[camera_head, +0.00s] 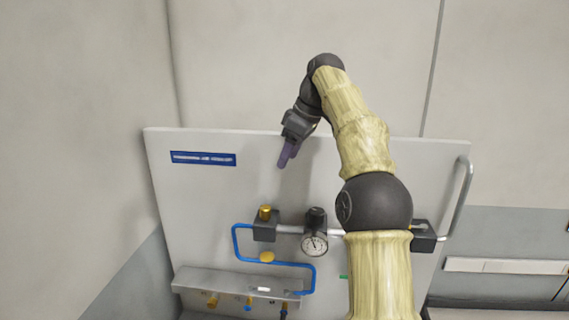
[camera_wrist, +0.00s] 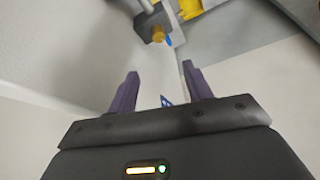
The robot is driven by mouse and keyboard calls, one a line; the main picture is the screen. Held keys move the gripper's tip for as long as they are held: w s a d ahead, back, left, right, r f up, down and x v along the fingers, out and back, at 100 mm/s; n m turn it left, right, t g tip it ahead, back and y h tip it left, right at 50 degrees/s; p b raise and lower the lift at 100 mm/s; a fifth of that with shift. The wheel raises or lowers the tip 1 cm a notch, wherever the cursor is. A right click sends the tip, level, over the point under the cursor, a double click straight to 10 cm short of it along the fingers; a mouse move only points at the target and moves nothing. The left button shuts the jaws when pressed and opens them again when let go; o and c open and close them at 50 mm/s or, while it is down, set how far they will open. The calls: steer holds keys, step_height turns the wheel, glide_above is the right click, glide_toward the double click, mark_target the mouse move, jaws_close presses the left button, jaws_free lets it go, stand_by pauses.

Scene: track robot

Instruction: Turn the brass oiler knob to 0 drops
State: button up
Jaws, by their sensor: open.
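A brass knob (camera_head: 265,212) stands on top of a dark block (camera_head: 264,231) on the left of the grey panel's pipe. In the wrist view a brass knob (camera_wrist: 158,36) shows on a dark body beyond the fingertips; I take it to be the same one. No drop marks are readable. My gripper (camera_head: 286,160) is above and slightly right of the knob, apart from it. Its two purple fingers (camera_wrist: 160,76) are spread in the wrist view, with nothing between them.
A black regulator with a round gauge (camera_head: 314,244) sits right of the knob. A blue tube (camera_head: 236,244) loops past a yellow disc (camera_head: 267,257). A ledge (camera_head: 235,284) below carries several small fittings. My forearm covers part of the panel's right. The upper panel is mostly clear.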

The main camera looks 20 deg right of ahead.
steer(key=s+a+m+h+b, duration=0.1)
steer(key=a+m+h+b, duration=0.2)
steer(key=m, duration=1.4)
steer(key=a+h, duration=0.3)
steer(key=a, duration=0.4)
steer(key=shift+s+m+t, duration=0.15)
steer(key=shift+m+t, duration=0.15)
steer(key=shift+t, duration=0.1)
steer(key=b, duration=0.1)
glide_toward(265, 208)
steer(key=x, duration=0.8)
steer(key=shift+d+f, duration=0.1)
steer(key=shift+f, duration=0.25)
